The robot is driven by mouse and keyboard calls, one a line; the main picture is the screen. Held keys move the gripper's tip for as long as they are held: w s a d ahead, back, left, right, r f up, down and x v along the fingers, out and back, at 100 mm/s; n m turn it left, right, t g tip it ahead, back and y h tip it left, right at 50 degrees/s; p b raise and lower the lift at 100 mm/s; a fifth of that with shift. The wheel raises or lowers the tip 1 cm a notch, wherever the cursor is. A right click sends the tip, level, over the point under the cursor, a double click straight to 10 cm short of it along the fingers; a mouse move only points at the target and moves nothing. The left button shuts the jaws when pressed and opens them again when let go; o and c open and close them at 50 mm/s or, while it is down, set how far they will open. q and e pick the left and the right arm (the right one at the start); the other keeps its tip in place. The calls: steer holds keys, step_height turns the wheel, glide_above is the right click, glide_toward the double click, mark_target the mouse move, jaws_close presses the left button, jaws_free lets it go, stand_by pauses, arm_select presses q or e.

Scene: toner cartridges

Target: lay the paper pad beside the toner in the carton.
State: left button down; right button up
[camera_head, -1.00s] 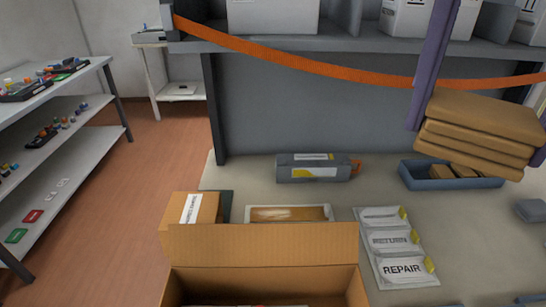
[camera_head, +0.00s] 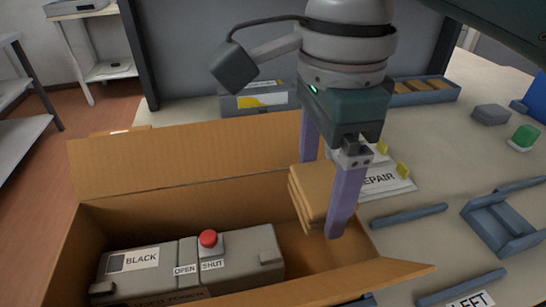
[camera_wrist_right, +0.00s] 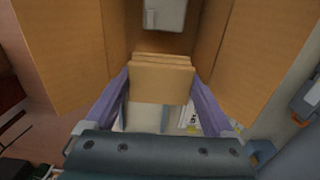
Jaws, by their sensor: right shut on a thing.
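The open carton (camera_head: 140,212) stands at the front left in the head view. The grey toner (camera_head: 190,268), labelled BLACK, lies in its left part, with a red knob on top. My right gripper (camera_head: 325,190) is shut on the brown paper pad (camera_head: 312,190), a folded stack, and holds it over the right end of the carton. In the right wrist view the pad (camera_wrist_right: 160,82) sits between the purple fingers, with the toner (camera_wrist_right: 165,14) beyond it inside the carton. The carton's right end floor shows bare. My left gripper is out of view.
The carton's flaps stand open around it. A grey toner unit (camera_head: 258,98) and white labelled sleeves (camera_head: 385,180) lie behind it. A blue tray (camera_head: 425,90) with brown pieces is at the back right. Blue holders (camera_head: 500,222) and a green button (camera_head: 525,136) are at the right.

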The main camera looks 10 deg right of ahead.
step_height(320, 180, down, 9)
steer(key=shift+r+b, duration=0.1)
steer(key=shift+b, duration=0.9)
steer(key=shift+f, duration=0.4)
steer(key=shift+f, duration=0.3)
steer(key=o, duration=1)
steer(key=shift+r, duration=0.1)
